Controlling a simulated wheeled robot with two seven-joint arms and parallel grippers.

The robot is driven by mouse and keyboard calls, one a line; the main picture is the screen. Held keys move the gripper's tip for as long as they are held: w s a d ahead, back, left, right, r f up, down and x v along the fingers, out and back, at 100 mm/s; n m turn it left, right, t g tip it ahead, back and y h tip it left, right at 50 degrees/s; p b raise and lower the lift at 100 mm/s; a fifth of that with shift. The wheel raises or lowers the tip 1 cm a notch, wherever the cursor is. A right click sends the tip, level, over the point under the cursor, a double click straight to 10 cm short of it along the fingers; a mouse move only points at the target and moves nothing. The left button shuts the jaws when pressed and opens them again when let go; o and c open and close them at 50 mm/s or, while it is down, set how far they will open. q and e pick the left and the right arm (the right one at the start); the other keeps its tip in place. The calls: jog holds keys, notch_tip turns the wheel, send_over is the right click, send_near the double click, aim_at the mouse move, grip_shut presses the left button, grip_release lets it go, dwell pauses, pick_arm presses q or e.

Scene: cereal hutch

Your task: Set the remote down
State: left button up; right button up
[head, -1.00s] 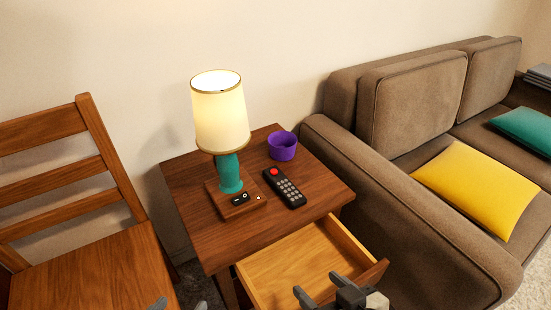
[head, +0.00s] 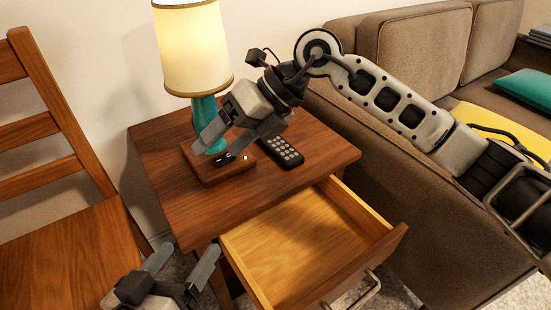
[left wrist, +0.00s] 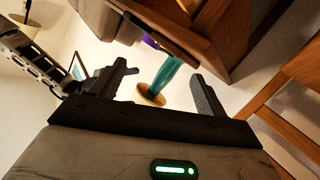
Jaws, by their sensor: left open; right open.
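The black remote (head: 281,151) with grey buttons lies on the wooden side table (head: 313,141), right of the lamp's base. Its upper end is hidden behind my right gripper. My right gripper (head: 222,146) is open, with its fingers over the lamp's wooden base (head: 205,174); I cannot tell whether they touch anything. No object shows between its fingers. My left gripper (head: 183,262) is open and empty, low in front of the table's left side. Its two fingers also show apart in the left wrist view (left wrist: 160,88).
The lit lamp (head: 192,50) with a teal stem stands at the table's back left. The table's drawer (head: 290,245) is pulled open and looks empty. A wooden chair (head: 75,240) is at the left, a brown sofa (head: 400,210) at the right, partly behind my right arm.

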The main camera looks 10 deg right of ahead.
jog(key=w+d+t+h, duration=0.2)
jog(key=w+d+h, duration=0.1)
jog(key=w+d, duration=0.15)
jog(key=m+t+h+b, duration=0.2)
jog(key=h, duration=0.3)
send_near(276, 142)
jog(key=b+x, duration=0.2)
jog(key=b, duration=0.1)
jog(key=shift+w+f, duration=0.3)
jog(key=shift+w, duration=0.15)
jog(key=shift+w+f, duration=0.15)
jog(key=shift+f, duration=0.3)
jog(key=b+x, duration=0.2)
jog(key=x, duration=0.2)
jog(key=shift+a+f+b, duration=0.1)
jog(key=shift+f+b, duration=0.15)
jog(key=shift+b, duration=0.1)
jog(key=shift+f, duration=0.2)
pick_arm(q)
notch_tip(276, 142, up, 6)
jog(key=w+m+t+h, duration=0.2)
jog(key=m+t+h, duration=0.1)
jog(key=t, duration=0.1)
jog(key=shift+w+d+f+t+h, duration=0.15)
jog(key=shift+d+t+h, duration=0.05)
jog(key=shift+t+h, duration=0.2)
pick_arm(e)
jog(key=shift+f, duration=0.2)
jog(key=c, duration=1.2)
